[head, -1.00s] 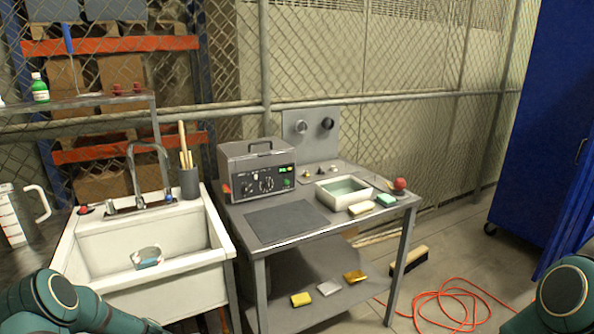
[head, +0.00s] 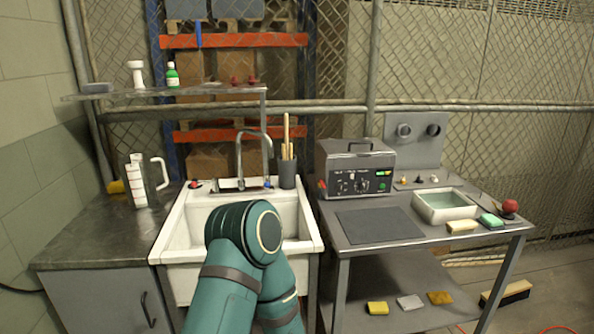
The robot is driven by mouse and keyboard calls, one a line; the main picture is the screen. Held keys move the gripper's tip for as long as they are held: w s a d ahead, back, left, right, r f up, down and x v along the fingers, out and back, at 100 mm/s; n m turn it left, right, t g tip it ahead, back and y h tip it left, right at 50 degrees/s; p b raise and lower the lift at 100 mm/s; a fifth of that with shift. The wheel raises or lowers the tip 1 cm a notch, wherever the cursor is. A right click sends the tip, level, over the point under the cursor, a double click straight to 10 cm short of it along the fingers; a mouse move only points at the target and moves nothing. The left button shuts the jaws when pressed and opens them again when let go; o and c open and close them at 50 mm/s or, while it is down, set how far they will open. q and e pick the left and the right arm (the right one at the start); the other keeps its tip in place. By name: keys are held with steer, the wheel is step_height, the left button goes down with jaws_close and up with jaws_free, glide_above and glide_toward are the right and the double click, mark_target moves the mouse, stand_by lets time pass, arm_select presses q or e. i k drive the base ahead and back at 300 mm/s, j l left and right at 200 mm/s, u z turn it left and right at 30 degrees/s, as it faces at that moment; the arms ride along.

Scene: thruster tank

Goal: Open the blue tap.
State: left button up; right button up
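The blue tap (head: 268,184) is a small blue-topped knob on the sink's back ledge, right of the curved metal spout (head: 253,138). A red tap (head: 194,185) sits on the same ledge to the left of the spout. I cannot tell from its look whether the blue tap is open. The white sink (head: 172,243) lies below the taps. One of my teal arms rises in front of the sink and hides much of its basin and front. Neither of my grippers shows.
A dark cup with wooden sticks (head: 287,172) stands close right of the blue tap. A glass shelf (head: 215,93) hangs above the sink. A measuring jug (head: 137,182) stands on the left counter (head: 90,240). A grey machine (head: 355,168) stands on the right table (head: 420,255).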

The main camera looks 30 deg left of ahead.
mark_target(266, 177)
steer(key=u, duration=1.6)
steer(key=i+z, duration=0.25)
steer(key=z, duration=0.2)
steer(key=i+z, duration=0.25)
steer(key=z, duration=0.25)
steer(key=i+z, duration=0.25)
steer(key=z, duration=0.2)
steer(key=k+j, duration=0.05)
